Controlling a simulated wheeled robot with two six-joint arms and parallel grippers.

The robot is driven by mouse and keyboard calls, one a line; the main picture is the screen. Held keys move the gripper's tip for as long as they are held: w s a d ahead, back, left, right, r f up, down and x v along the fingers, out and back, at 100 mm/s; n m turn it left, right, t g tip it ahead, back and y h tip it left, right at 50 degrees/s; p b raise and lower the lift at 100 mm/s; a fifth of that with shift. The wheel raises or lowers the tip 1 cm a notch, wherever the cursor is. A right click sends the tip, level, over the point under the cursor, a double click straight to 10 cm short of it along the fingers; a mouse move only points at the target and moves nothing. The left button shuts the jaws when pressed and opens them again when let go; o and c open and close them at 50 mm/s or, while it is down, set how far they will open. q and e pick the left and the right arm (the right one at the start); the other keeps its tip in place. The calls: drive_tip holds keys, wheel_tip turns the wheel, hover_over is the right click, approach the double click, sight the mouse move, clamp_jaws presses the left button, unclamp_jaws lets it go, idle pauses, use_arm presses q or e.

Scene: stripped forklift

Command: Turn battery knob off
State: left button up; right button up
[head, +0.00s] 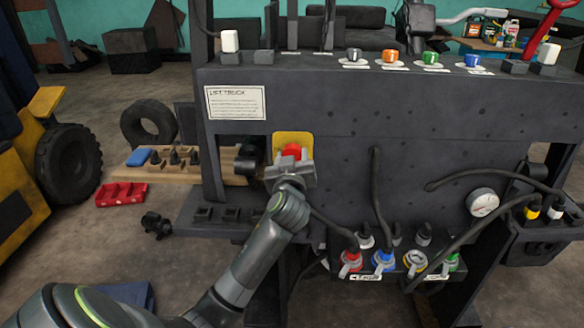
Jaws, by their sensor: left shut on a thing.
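The battery knob (292,150) is red and sits on a yellow plate (306,139) on the front of the dark forklift panel (350,150). My left gripper (290,163) is right at the knob, shut on it, and covers its lower part. Only the top of the red knob shows above the jaws, so I cannot tell which way it is turned. My left arm reaches up to it from the bottom left. My right gripper is not in view.
Coloured knobs line the panel top (389,56). Coloured valve handles (383,260) and dark hoses (377,190) sit lower right. A gauge (482,202) is at the right. A red tray (121,194) and wooden board (190,171) lie left.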

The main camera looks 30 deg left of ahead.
use_arm(q)
drive_tip(key=shift+n+b, duration=1.75)
drive_tip(key=shift+n, duration=1.45)
drive_tip(key=o, duration=1)
drive_tip(key=shift+d, duration=0.1)
